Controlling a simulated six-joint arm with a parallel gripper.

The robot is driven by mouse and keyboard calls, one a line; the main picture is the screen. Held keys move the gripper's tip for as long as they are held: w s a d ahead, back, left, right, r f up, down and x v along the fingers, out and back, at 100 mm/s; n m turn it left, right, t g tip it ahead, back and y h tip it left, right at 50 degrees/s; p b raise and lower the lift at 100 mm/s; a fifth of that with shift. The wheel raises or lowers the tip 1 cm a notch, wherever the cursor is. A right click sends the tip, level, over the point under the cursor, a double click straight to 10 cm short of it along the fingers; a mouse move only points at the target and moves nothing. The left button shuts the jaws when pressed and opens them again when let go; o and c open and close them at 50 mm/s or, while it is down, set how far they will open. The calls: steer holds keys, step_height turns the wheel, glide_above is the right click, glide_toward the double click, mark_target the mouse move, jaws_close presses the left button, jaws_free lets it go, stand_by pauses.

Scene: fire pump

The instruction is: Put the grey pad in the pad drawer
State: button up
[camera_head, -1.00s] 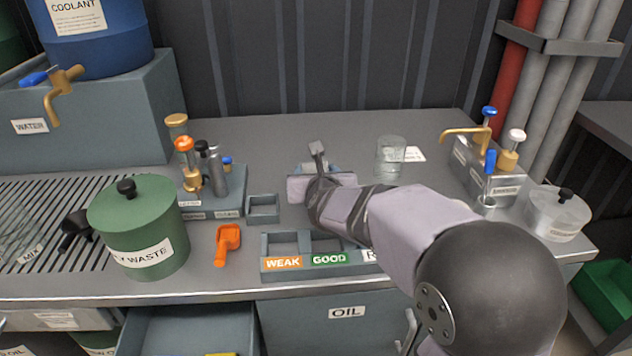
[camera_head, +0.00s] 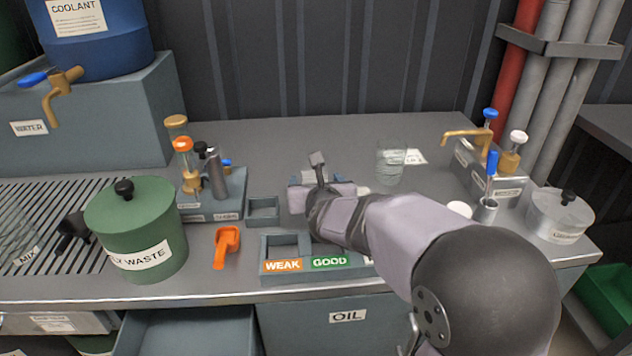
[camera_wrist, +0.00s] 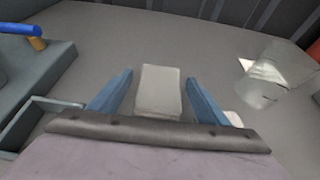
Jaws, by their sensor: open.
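The grey pad (camera_wrist: 158,90) is a pale grey block on the bench top in the wrist view. My gripper (camera_wrist: 158,88) is open, with one blue finger on each side of the pad and a gap to each. In the head view my gripper (camera_head: 318,180) is over the middle of the bench, and my wrist hides the pad there. An open drawer (camera_head: 190,335) shows below the bench front at the lower left; I cannot read a label on it.
A clear beaker (camera_head: 390,162) stands behind and right of my gripper. A small grey tray (camera_head: 263,210) lies to its left, and the WEAK and GOOD rack (camera_head: 300,268) is in front. A green waste pot (camera_head: 140,235) and orange scoop (camera_head: 227,245) are farther left.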

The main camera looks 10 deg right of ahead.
steer(key=shift+r, duration=0.1)
steer(key=shift+r, duration=0.1)
steer(key=v, duration=0.2)
steer(key=shift+s+r+p, duration=0.2)
steer(key=shift+s+p, duration=0.05)
steer(key=shift+p, duration=0.1)
steer(key=r+p, duration=0.1)
steer(key=r, duration=0.1)
steer(key=r+p, duration=0.2)
steer(key=r, duration=0.1)
steer(key=shift+s+r, duration=0.2)
steer(key=shift+r+p, duration=0.35)
steer(key=shift+r, duration=0.45)
steer(key=shift+o, duration=0.5)
steer(key=shift+r, duration=0.1)
